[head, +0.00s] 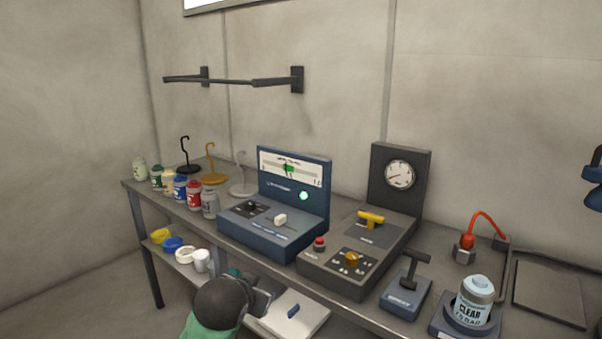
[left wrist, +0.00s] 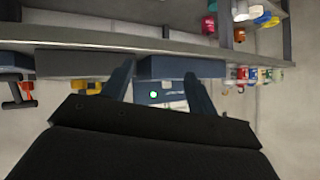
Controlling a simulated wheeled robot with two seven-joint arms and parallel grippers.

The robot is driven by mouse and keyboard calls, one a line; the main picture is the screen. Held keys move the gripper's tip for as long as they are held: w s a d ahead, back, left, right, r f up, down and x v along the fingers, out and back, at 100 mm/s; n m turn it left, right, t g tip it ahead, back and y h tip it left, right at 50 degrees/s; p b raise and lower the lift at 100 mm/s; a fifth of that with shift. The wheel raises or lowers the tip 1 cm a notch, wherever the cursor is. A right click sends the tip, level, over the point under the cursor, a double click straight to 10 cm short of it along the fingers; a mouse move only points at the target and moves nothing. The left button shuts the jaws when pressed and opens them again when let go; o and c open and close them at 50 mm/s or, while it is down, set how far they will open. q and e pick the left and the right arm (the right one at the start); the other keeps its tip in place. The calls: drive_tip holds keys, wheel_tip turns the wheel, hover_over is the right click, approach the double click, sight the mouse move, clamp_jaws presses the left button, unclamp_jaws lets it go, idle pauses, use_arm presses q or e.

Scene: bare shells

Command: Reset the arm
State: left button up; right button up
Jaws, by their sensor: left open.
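My left arm comes in low in the head view, with a dark rounded joint and a green part. My left gripper (head: 258,301) is in front of the bench, beside its lower shelf. In the left wrist view its two dark fingers (left wrist: 158,90) are spread apart with nothing held between them. The blue console with a green light (left wrist: 153,95) shows beyond the fingers, apart from them. My right gripper is not in view.
The bench holds a blue console (head: 275,235), a grey gauge console (head: 345,270), a T-handled box (head: 405,295) and a can labelled CLEAR (head: 475,303). Several paint jars (head: 194,195) and hooked stands (head: 214,177) stand at left. The lower shelf holds cups (head: 201,260) and a white tray (head: 312,312).

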use_arm(q)
drive_tip(key=s+a+f+n+g+p, duration=0.1)
drive_tip(key=s+f+g, duration=0.3)
drive_tip(key=s+f, duration=1)
drive_tip(key=s+a+f+n+g+p, duration=0.1)
drive_tip(key=s+f+g, duration=0.3)
drive_tip(key=s+f, duration=1)
drive_tip(key=s+a+p, duration=0.1)
drive_tip(key=s, duration=0.6)
drive_tip(key=shift+s+a+f+n+g+p, duration=0.15)
drive_tip(key=shift+s+f+n+g+p, duration=0.15)
drive_tip(key=shift+s+f+n+p, duration=0.1)
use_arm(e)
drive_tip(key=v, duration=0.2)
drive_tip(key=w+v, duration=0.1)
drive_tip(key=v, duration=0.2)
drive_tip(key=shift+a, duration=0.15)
